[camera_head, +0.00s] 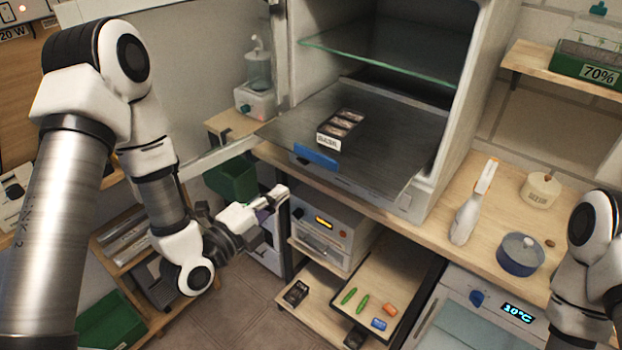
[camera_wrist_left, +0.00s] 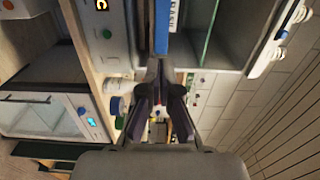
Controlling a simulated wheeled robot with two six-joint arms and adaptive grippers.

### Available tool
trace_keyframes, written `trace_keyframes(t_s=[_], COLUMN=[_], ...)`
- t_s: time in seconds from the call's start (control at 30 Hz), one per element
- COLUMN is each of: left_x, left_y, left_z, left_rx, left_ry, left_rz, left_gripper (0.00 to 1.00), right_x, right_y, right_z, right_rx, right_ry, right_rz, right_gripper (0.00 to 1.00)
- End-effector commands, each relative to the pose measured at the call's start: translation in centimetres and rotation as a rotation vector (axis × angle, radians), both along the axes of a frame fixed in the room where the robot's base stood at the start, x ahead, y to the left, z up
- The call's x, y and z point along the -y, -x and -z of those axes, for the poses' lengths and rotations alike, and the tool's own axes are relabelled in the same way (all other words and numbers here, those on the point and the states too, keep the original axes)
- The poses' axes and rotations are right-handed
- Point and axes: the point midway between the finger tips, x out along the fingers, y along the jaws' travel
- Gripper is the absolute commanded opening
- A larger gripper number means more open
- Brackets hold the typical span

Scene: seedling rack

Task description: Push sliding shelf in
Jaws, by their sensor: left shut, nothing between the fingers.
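The sliding shelf (camera_head: 400,145) is a dark flat panel sticking out of the front of an open white cabinet (camera_head: 468,95). A blue handle (camera_head: 316,159) is on its front edge; it also shows in the left wrist view (camera_wrist_left: 161,28). A small dark seedling tray (camera_head: 343,126) with a white label sits on the shelf near the handle. My left gripper (camera_head: 280,192) is shut and empty, in front of and a little below the handle, apart from it in the head view. Its fingers also show in the left wrist view (camera_wrist_left: 158,82). My right gripper is out of view.
A glass shelf (camera_head: 390,48) is above inside the cabinet. The open cabinet door (camera_head: 180,70) stands at the left, near my left arm. On the counter at right are a spray bottle (camera_head: 470,208) and a blue pot (camera_head: 520,254). A device (camera_head: 325,232) stands below the shelf.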

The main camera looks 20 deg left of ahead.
Motion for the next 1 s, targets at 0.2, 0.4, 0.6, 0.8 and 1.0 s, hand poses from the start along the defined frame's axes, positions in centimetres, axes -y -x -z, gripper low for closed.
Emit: trace_keyframes(t_s=[0.2,0.4,0.6,0.8,1.0], left_x=[0.7,2.0,3.3,3.7,3.7], left_y=[-1.6,-5.3,-8.8,-10.2,-10.2], left_z=[1.2,-0.3,-0.3,0.1,0.2], left_rx=[0.006,-0.001,-0.003,-0.003,-0.003], left_ry=[-0.001,-0.005,-0.001,0.001,0.001], left_rz=[0.001,0.001,0.0,-0.002,-0.002], left_gripper=[0.0,0.0,0.0,0.0,0.0], right_x=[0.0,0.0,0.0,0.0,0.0], right_y=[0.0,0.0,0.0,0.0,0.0], right_z=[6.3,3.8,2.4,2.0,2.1], right_rx=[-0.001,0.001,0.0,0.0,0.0], right_ry=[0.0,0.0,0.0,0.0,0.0], right_rz=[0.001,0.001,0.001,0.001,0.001], right_gripper=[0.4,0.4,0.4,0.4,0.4])
